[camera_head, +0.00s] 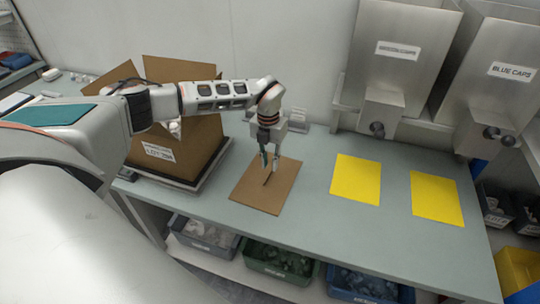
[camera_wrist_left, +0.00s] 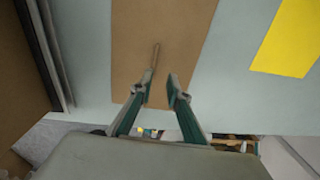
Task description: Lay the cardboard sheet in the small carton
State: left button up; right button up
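The brown cardboard sheet (camera_head: 255,196) lies flat on the grey-green table; it also fills the upper middle of the wrist view (camera_wrist_left: 187,30). A narrow tab or strip (camera_wrist_left: 155,55) shows near its middle. My left gripper (camera_head: 269,176) points down over the sheet, its two fingers apart with nothing visibly held. In the wrist view the fingertips (camera_wrist_left: 160,85) show over the sheet, the left one close to the strip; I cannot tell if they touch. An open carton (camera_head: 195,151) with raised flaps and a white label stands left, partly hidden behind my left arm. My right gripper is not in view.
The carton stands on a low dark-edged platform (camera_head: 212,171). Two yellow sheets (camera_head: 356,179) (camera_head: 436,198) lie to the right. Steel cap hoppers (camera_head: 400,45) (camera_head: 500,75) hang at the back right. Bins (camera_head: 279,261) sit under the table. Bare table lies between the sheets.

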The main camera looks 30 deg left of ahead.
aim_at(268, 176)
pick_arm(q)
jog(key=shift+w+a+r, duration=0.15)
jog(key=shift+a+r, duration=0.1)
jog(key=shift+a, duration=0.35)
jog(key=shift+f+b, duration=0.3)
jog(key=shift+f, duration=1.05)
jog(key=shift+f+b, duration=0.4)
jog(key=shift+b, duration=0.05)
jog(key=shift+d+f+b, duration=0.1)
jog(key=shift+f+b, duration=0.45)
jog(key=shift+f, duration=0.05)
jog(key=shift+f+b, duration=0.55)
jog(key=shift+f, duration=0.1)
jog(key=shift+f+b, duration=0.5)
jog(key=shift+f, duration=0.25)
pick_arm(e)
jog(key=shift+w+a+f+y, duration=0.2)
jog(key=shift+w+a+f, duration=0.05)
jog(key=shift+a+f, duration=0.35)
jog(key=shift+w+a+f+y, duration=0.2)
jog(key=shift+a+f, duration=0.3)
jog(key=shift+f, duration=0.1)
